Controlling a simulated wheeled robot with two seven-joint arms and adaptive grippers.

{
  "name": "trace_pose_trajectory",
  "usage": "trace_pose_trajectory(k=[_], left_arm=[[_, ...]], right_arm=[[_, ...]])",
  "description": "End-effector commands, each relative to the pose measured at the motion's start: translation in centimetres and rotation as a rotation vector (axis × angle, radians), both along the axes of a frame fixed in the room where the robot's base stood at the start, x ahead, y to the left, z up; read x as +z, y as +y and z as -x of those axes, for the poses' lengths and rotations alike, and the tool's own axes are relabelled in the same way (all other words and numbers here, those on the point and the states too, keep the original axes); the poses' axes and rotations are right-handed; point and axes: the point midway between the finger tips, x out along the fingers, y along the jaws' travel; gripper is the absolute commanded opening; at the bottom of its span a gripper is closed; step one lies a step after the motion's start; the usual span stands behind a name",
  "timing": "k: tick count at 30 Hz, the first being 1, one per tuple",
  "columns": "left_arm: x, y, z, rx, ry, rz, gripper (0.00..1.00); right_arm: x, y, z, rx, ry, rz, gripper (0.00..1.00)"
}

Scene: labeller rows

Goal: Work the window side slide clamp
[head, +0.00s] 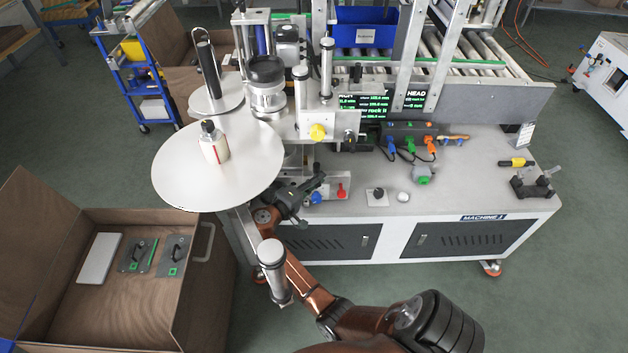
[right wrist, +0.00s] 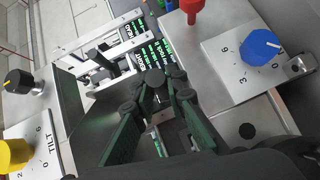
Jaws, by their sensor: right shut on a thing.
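My right gripper (head: 312,184) reaches in low beside the labelling machine, below the large white disc. In the right wrist view its dark green fingers (right wrist: 158,90) close together at a small dark part, mostly hidden between the fingertips. I cannot tell for certain that it is the window side slide clamp. A blue knob (right wrist: 258,45) on a numbered dial plate and a red handle (right wrist: 192,10) stand beside the fingers. In the head view the blue knob (head: 316,197) and red handle (head: 341,190) sit just right of the gripper. My left gripper is out of view.
A yellow knob (right wrist: 14,154) on a TILT dial and a black knob (right wrist: 18,80) lie left of the fingers. The white disc (head: 250,165) carries a bottle (head: 213,143). A wooden crate (head: 195,255) stands at the left.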

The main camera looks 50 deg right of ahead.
Motion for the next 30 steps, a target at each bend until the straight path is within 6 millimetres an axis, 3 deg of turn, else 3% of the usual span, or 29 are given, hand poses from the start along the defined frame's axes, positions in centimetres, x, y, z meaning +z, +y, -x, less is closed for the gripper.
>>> trace_pose_trajectory(k=[5, 6, 9, 19, 23, 30], left_arm=[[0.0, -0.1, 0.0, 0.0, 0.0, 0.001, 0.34], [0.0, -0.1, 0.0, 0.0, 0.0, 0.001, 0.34], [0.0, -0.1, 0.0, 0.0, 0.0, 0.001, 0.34], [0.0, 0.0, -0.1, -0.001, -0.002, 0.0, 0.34], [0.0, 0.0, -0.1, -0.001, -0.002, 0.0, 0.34], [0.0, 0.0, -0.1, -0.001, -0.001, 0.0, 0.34]], right_arm=[[-0.2, 0.0, 0.0, 0.001, 0.002, -0.003, 0.0], [-0.2, 0.0, 0.0, 0.001, 0.002, -0.002, 0.14], [-0.1, 0.0, 0.0, 0.001, 0.002, -0.002, 0.21], [0.0, 0.4, -0.1, 0.002, 0.0, -0.001, 0.21], [0.2, 1.9, 0.0, 0.004, 0.0, 0.0, 0.21], [0.8, 6.8, 0.3, 0.004, 0.0, -0.002, 0.21]])
